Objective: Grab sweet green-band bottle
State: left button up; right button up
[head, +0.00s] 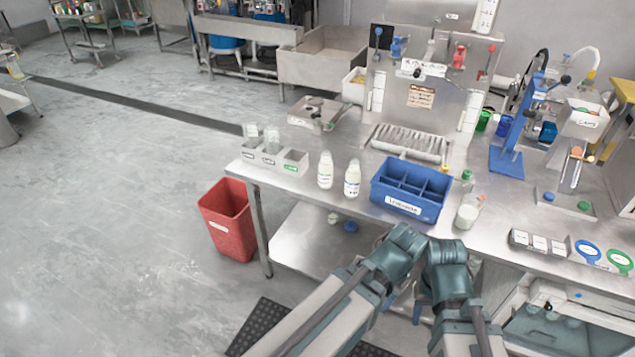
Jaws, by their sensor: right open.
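Two white bottles stand upright on the steel table, left of the blue divided crate (437,196). The left bottle (325,172) appears to have a greenish band; the right bottle (352,180) has a darker, bluish one. Their label text is too small to read. My two arms come up from the bottom edge, with their joints in front of the table's front edge. My right gripper (421,309) is low, below the tabletop, open, partly hidden by my arm and apart from both bottles. My left gripper is hidden behind my arms.
A grey compartment tray (296,166) sits left of the bottles. A clear container with white contents (467,216) stands right of the crate. A steel machine (437,85) stands behind. A red bin (230,222) is on the floor. The table strip before the bottles is clear.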

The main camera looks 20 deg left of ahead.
aim_at(325, 168)
jog(key=j, duration=1.55)
